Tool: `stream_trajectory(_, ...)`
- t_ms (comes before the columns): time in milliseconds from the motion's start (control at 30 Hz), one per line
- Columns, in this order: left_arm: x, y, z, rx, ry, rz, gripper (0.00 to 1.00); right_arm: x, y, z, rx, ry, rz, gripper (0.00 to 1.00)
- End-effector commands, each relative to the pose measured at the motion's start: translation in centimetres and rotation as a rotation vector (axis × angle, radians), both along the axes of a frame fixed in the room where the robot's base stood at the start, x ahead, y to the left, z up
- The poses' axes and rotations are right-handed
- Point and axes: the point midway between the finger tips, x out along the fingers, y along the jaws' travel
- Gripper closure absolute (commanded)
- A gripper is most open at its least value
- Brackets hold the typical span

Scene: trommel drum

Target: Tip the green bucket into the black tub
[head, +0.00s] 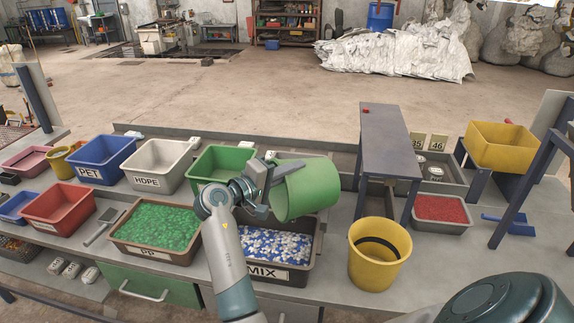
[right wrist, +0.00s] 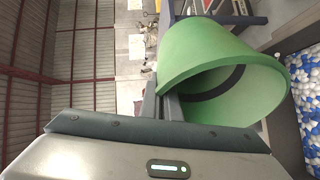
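The green bucket (head: 308,188) is held in the air over the back right part of the black tub (head: 262,274), which is labelled MIX and holds blue and white pellets. The bucket is tilted well over. In the right wrist view the bucket (right wrist: 205,55) shows its open mouth turned toward the tub's side, with a dark band and no pellets in the visible part of its inside. My right gripper (head: 264,190) is shut on the bucket's wall; its fingers also show in the right wrist view (right wrist: 163,105). My left gripper is out of view.
A brown bin of green pellets (head: 158,232) stands left of the tub, and a green bin (head: 222,160) behind it. A yellow bucket (head: 378,262) stands to the right, near a dark raised stand (head: 388,140). A tray of red pellets (head: 440,212) lies farther right.

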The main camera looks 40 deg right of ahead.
Motion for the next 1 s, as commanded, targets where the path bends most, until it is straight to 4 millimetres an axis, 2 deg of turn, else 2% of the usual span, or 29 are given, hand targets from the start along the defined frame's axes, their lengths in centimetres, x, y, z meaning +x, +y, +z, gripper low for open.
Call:
stream_trajectory(467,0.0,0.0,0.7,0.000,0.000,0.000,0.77,-0.1,-0.3,0.3,0.023,-0.009,0.001,1.00)
stream_trajectory(1000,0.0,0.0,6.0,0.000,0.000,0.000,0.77,-0.9,-3.1,0.8,0.243,-0.073,0.001,1.00)
